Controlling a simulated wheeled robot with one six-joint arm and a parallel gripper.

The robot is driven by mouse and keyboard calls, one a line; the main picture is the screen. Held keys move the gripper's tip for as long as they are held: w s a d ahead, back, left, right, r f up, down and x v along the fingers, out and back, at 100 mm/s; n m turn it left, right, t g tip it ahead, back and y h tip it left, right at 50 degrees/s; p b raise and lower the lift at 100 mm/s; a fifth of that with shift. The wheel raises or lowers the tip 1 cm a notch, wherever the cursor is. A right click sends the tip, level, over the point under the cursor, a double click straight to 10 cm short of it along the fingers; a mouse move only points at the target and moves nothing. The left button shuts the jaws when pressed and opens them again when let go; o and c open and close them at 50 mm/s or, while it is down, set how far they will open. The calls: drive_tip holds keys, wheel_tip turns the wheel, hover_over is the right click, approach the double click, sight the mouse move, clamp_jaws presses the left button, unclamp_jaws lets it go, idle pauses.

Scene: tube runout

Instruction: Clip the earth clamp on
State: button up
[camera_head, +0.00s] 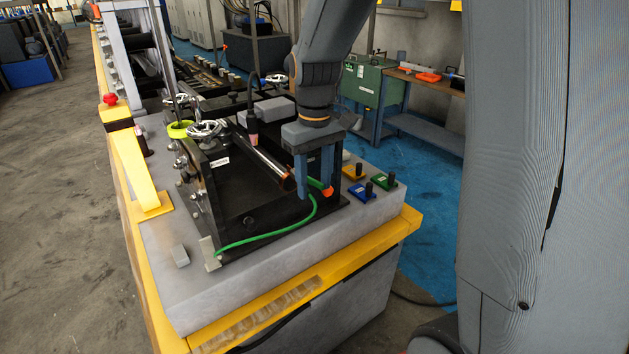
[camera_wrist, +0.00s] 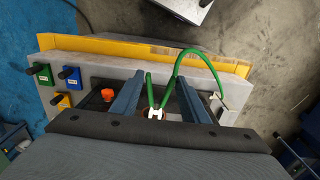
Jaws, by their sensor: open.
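The earth clamp (camera_wrist: 155,112) shows in the wrist view as green handles meeting at a pale jaw. It lies between the fingers of my gripper (camera_wrist: 161,80), with gaps on both sides. In the head view my gripper (camera_head: 315,189) points down at the front right of the black fixture (camera_head: 240,215), open around a green part of the clamp (camera_head: 314,183). A green cable (camera_head: 270,239) runs from there to a small metal plate (camera_head: 209,253). A metal tube (camera_head: 268,160) lies in the fixture, its copper-coloured end near my fingers. I cannot tell whether the clamp touches it.
An orange knob (camera_wrist: 108,94) sits beside one finger. Yellow (camera_head: 354,173), blue (camera_head: 362,192) and green (camera_head: 384,181) blocks with black posts stand at the right of the grey bench top (camera_head: 190,300). A yellow bracket (camera_head: 136,172) stands at its left. The front strip is mostly clear.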

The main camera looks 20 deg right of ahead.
wheel_tip(320, 180, up, 8)
drive_tip(key=b, duration=0.2)
drive_tip(key=shift+s+f, duration=0.1)
idle(0.4)
